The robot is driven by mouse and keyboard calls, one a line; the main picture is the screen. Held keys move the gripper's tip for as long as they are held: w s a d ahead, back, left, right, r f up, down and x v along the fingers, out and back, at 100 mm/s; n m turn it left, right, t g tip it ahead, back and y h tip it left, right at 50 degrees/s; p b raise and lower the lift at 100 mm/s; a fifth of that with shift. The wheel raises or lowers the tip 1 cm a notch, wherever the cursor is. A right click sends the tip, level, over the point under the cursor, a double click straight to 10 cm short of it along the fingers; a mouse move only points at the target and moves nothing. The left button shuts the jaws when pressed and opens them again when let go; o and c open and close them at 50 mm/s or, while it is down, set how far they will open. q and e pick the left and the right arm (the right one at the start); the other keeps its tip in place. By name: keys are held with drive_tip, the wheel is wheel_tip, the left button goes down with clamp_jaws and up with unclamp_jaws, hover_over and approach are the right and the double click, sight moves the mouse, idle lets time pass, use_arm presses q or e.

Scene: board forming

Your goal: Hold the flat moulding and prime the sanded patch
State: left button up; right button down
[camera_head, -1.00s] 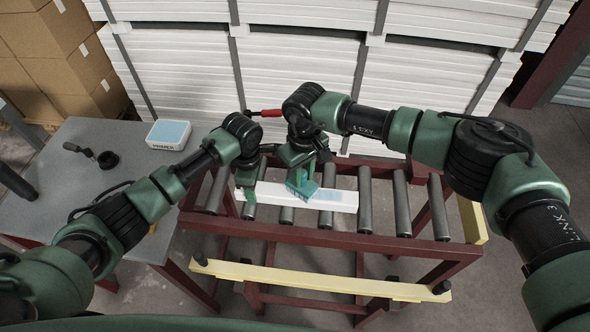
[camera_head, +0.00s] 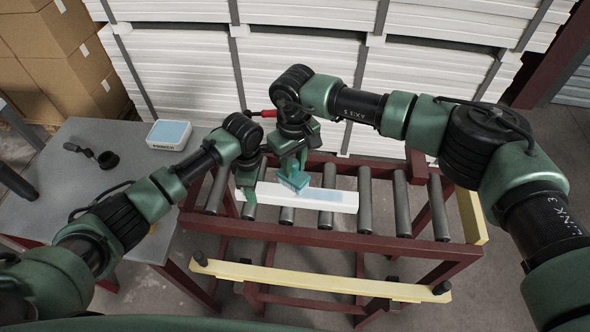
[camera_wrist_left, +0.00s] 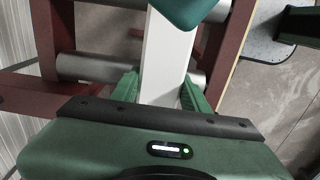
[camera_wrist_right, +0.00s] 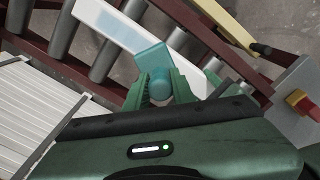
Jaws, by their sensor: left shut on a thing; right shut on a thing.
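The flat moulding (camera_head: 275,203), a long white board, lies across the rollers with a pale blue patch (camera_head: 325,194) on its upper face. My left gripper (camera_head: 247,185) is shut on its left end; the left wrist view shows the moulding (camera_wrist_left: 164,60) between the fingers. My right gripper (camera_wrist_right: 160,92) is shut on the round knob of a teal applicator block (camera_head: 294,180). The block is at the moulding, left of most of the patch; I cannot tell whether it touches. In the right wrist view the block (camera_wrist_right: 150,58) partly hides the board.
The roller stand (camera_head: 330,238) has a dark red frame and a yellow front rail (camera_head: 310,282). A labelled white tub with a blue top (camera_head: 169,134) and a dark-handled tool (camera_head: 105,158) are on the grey table (camera_head: 70,195). Stacked white boards (camera_head: 300,80) stand close behind.

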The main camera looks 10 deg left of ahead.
drive_tip(key=shift+r, duration=2.15)
use_arm(q)
drive_tip(key=o, duration=1.4)
drive_tip(key=shift+o, duration=0.2)
wheel_tip(320, 180, up, 8)
drive_tip(key=shift+w+f, duration=0.1)
drive_tip(key=shift+f, duration=0.1)
drive_tip(key=shift+a, duration=0.1)
